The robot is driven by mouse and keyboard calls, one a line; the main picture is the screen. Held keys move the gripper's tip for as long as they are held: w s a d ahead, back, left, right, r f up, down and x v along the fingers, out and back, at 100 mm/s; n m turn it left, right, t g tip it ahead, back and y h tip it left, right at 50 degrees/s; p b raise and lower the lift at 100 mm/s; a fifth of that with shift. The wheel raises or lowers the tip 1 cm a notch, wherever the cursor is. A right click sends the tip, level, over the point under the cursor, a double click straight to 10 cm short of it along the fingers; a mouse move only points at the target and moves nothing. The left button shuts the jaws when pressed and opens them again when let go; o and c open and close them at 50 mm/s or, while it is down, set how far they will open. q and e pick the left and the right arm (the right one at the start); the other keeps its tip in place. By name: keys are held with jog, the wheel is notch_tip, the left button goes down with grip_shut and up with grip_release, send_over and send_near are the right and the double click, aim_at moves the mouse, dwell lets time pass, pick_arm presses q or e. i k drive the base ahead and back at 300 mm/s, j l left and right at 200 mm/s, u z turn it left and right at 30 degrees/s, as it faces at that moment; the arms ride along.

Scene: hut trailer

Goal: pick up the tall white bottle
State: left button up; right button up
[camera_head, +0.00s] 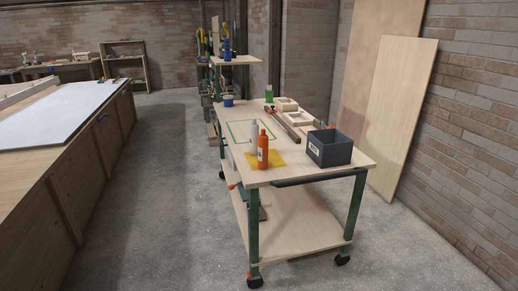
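The tall white bottle (254,134) stands upright on the wheeled wooden cart (345,159). It is just left of and behind an orange bottle (263,151), which hides part of its lower right side. Neither of my grippers shows in the head view.
A dark grey bin (330,153) stands at the cart's right, with wooden frames and clamps (288,122) behind it. A green bottle (268,99) and a blue tape roll (228,101) are farther back. A long workbench (60,160) is at left; the floor between is clear.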

aim_at(254, 127)
jog(key=i+j+z, duration=0.1)
jog(key=i+j, duration=1.2)
